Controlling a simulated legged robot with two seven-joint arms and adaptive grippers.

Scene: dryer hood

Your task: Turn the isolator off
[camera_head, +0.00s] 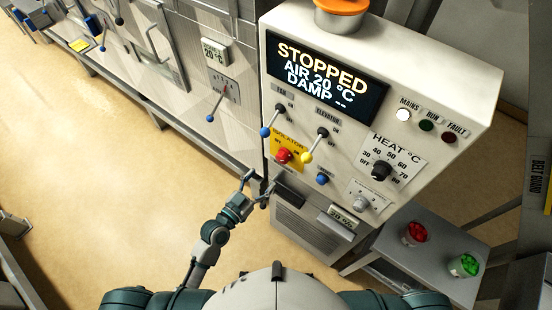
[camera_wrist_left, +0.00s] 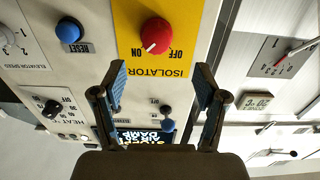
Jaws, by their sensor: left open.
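The isolator's red knob (camera_head: 284,155) sits on a yellow plate (camera_head: 278,141) at the lower left of the control panel. In the left wrist view the panel appears upside down; the red knob (camera_wrist_left: 156,35) is at top centre on the yellow plate (camera_wrist_left: 205,12). A pale mark on the knob seems to slant toward the ON lettering. My left gripper (camera_head: 259,187) is open and empty, below and left of the knob in the head view. Its fingers (camera_wrist_left: 161,85) are apart, with the knob beyond their tips and not touched. My right gripper is out of view.
The fan lever (camera_head: 265,132) and elevator lever (camera_head: 306,157) stick out close to the knob. A blue reset button (camera_head: 322,179) and heat dial (camera_head: 381,171) are to the right. The display (camera_head: 323,82) reads STOPPED. A side table (camera_head: 415,265) holds red and green tubs.

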